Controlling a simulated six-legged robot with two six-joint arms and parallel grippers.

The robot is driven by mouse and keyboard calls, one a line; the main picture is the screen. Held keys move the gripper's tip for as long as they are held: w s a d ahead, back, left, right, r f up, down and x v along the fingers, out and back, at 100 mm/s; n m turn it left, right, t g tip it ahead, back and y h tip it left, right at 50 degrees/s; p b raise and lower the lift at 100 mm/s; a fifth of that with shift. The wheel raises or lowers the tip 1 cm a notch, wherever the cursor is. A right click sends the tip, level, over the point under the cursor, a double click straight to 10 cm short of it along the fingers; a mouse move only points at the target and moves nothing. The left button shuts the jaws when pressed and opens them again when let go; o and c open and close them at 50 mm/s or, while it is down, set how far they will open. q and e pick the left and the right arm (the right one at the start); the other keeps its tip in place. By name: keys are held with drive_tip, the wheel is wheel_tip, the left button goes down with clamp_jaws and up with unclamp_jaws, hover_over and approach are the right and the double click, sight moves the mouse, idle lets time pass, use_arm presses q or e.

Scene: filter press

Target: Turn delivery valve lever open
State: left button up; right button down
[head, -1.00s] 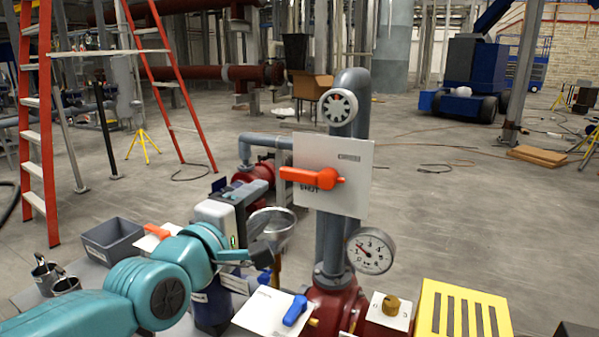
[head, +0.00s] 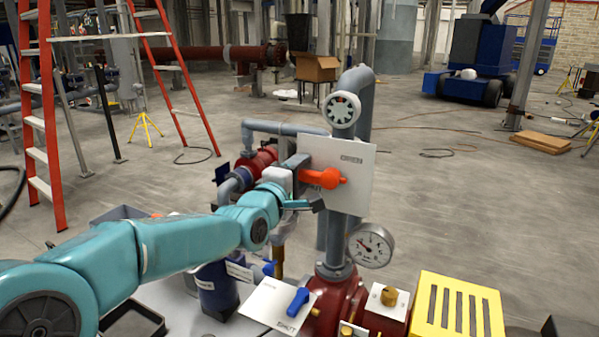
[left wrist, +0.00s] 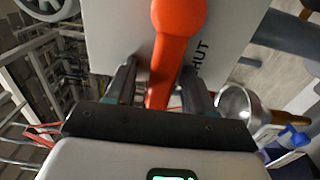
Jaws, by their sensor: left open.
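The orange lever (head: 325,178) is on a white plate (head: 352,168) fixed at the grey vertical pipe. It lies roughly level, its handle toward the left. In the left wrist view the lever (left wrist: 176,40) runs between the two fingers of my left gripper (left wrist: 157,85), by the word "SHUT" on the plate (left wrist: 225,40). The fingers are open around the handle, with a gap on the left side; whether the right finger touches it I cannot tell. In the head view my left gripper (head: 303,180) is at the handle's left end, which it partly hides.
Below are a blue lever (head: 298,301) on a second plate and a yellow slotted cover (head: 459,310).

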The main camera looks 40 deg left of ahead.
use_arm(q)
drive_tip(key=shift+w, duration=0.1)
drive_tip(key=shift+w+f, duration=0.1)
drive_tip(key=c, duration=0.3)
clamp_jaws()
